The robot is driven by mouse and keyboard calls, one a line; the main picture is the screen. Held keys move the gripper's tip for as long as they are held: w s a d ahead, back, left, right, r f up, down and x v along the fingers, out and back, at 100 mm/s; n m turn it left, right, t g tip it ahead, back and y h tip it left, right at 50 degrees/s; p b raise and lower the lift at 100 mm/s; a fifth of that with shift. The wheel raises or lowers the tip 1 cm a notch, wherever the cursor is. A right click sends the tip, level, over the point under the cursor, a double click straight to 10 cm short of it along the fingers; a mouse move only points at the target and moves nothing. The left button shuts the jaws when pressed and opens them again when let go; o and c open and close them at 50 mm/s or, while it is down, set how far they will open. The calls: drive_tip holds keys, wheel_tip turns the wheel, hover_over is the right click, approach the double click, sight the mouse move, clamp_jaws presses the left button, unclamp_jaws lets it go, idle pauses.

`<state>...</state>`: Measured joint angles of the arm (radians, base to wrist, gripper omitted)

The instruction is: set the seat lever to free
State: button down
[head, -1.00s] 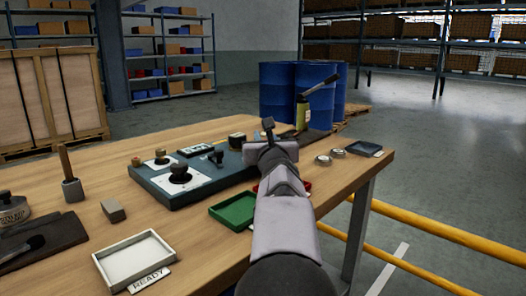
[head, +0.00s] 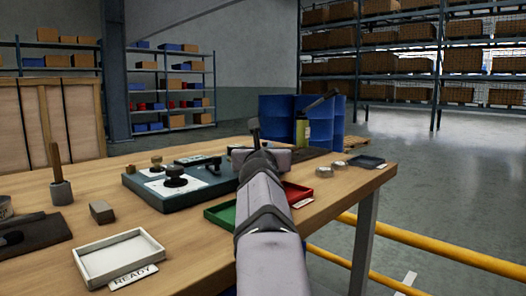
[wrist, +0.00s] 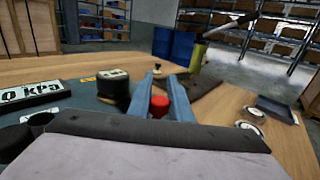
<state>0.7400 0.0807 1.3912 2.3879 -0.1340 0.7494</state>
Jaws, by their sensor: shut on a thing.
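My gripper (wrist: 161,82) is at the dark teal panel unit, its two blue-grey fingers close together in the wrist view. A red round-topped knob (wrist: 159,106) shows between the fingers; it appears to be what they hold, but whether it is the seat lever I cannot tell. In the head view my wrist hides the fingertips and the right end of the panel unit (head: 150,197). A dark knob (head: 176,178) on a white plate stands on the unit's left part. In the wrist view a black knob with a cream top (wrist: 115,85) is left of the fingers.
A green tray (head: 219,216) and a red tray (head: 298,192) lie beside my arm. A white tray (head: 118,258) is at the front left. A yellow-green cylinder with a black handle (head: 303,131) stands behind. A dark tray (head: 367,162) lies at the bench's right end.

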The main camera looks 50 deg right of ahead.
drive_tip(key=c, duration=1.9)
unclamp_jaws()
drive_tip(key=shift+b+v, duration=0.3)
drive_tip(key=shift+v, duration=3.4)
